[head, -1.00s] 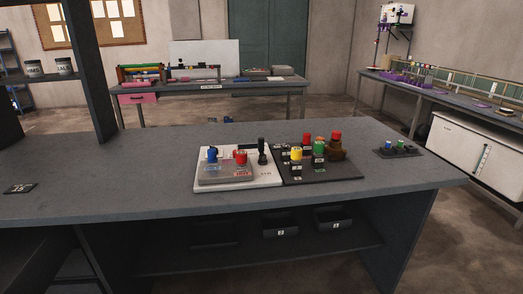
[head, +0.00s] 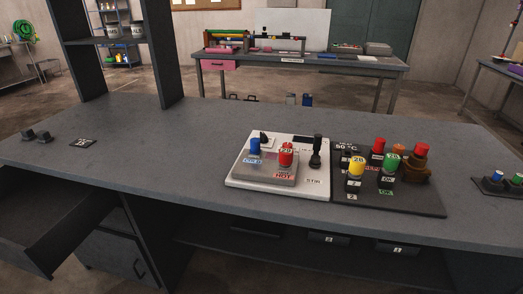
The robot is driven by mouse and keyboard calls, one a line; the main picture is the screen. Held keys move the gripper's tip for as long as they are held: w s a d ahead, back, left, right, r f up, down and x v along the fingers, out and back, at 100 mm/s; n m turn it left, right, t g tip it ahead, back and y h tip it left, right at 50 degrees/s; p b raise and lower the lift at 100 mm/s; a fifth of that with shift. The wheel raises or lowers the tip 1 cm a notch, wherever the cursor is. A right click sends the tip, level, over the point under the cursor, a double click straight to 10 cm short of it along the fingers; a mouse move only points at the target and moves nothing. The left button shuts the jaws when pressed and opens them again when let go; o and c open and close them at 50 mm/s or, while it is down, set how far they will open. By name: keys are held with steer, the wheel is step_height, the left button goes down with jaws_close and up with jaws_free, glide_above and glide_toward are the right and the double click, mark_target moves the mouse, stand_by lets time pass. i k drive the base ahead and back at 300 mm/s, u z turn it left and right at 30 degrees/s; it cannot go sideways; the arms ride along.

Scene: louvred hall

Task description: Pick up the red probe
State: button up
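I cannot tell for sure which thing is the red probe. A red-capped cylinder (head: 286,153) stands on the grey block marked "HOT", on the white board (head: 240,181) on the workbench. A blue-capped cylinder (head: 255,147) stands beside it at the left. Two more red-topped pieces, one at the back (head: 377,145) and one at the right (head: 421,150), stand on the dark mat (head: 400,206). A yellow piece (head: 357,166) and a green piece (head: 391,162) stand in front of them. My gripper is not in view.
A black-handled upright piece (head: 316,150) stands at the right of the white board. A small dark tray (head: 490,190) with coloured pieces sits at the right. The grey workbench (head: 180,150) is largely clear at the left. An open drawer (head: 40,225) sticks out at lower left.

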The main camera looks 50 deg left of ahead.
mark_target(285, 159)
steer(key=u, duration=0.8)
steer(key=i, duration=0.8)
steer(key=u, duration=0.85)
steer(key=i, duration=0.2)
steer(key=u, duration=0.25)
